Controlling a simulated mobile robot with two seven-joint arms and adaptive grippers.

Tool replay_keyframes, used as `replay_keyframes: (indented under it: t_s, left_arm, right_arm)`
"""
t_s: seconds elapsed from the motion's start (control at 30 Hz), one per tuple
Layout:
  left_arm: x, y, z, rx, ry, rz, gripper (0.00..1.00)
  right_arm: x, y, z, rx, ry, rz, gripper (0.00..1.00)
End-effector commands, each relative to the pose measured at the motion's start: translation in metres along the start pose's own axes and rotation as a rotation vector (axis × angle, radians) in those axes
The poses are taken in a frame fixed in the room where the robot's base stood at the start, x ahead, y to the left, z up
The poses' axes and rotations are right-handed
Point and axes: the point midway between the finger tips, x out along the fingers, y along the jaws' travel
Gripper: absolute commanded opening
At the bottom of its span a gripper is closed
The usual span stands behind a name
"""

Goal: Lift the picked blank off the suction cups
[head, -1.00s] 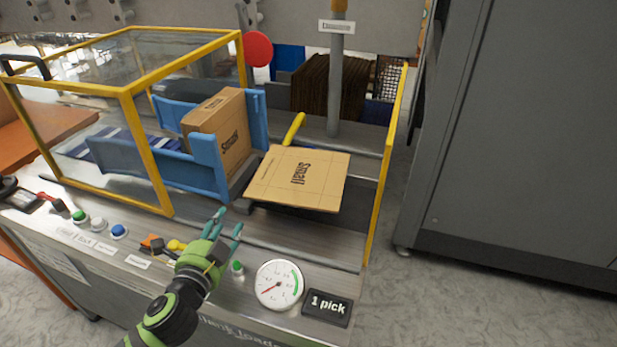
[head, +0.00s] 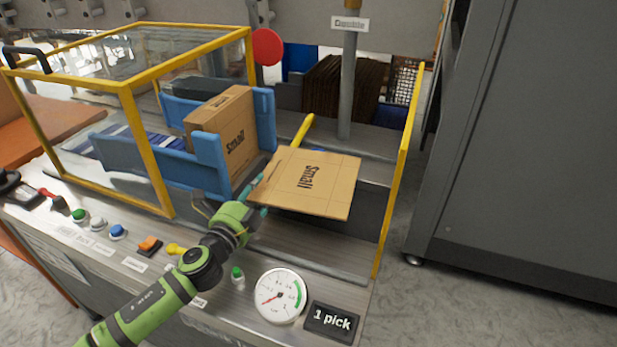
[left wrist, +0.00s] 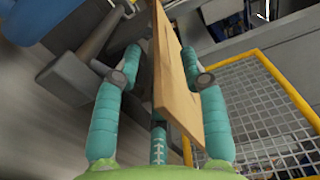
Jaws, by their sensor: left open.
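The picked blank (head: 318,180), a flat brown cardboard sheet marked "Small", lies nearly level in the open bay right of the blue former. My left gripper (head: 262,198) is at the blank's near left edge, fingers open. In the left wrist view the blank (left wrist: 177,75) stands edge-on between the two teal fingers of my left gripper (left wrist: 166,85), one finger on each side, not closed on it. The suction cups are hidden under the blank. My right gripper is not in view.
A formed "Small" carton (head: 225,130) sits between blue former walls (head: 205,150). A yellow-framed clear guard (head: 140,120) stands left, a yellow post (head: 400,165) right. A yellow handle (head: 302,130) is behind the blank. Buttons and a gauge (head: 280,295) line the front panel.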

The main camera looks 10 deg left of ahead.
Motion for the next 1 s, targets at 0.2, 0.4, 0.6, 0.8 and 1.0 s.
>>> replay_keyframes:
  t_s: [0.2,0.4,0.6,0.8,1.0]
  left_arm:
    - [0.0,0.0,0.0,-0.001,0.0,0.0,0.14]
    - [-0.001,0.001,0.0,-0.001,0.0,0.001,0.0]
    - [-0.001,0.0,0.0,-0.001,0.0,0.0,0.0]
    - [0.0,-0.01,0.0,0.0,0.0,-0.002,0.0]
    - [0.0,-0.041,0.0,0.0,0.001,-0.005,0.0]
  right_arm:
    - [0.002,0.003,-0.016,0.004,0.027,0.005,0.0]
    - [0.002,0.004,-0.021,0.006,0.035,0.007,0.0]
    - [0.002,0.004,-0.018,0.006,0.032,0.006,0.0]
    - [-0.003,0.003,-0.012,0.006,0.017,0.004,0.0]
    - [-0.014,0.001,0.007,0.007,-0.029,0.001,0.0]
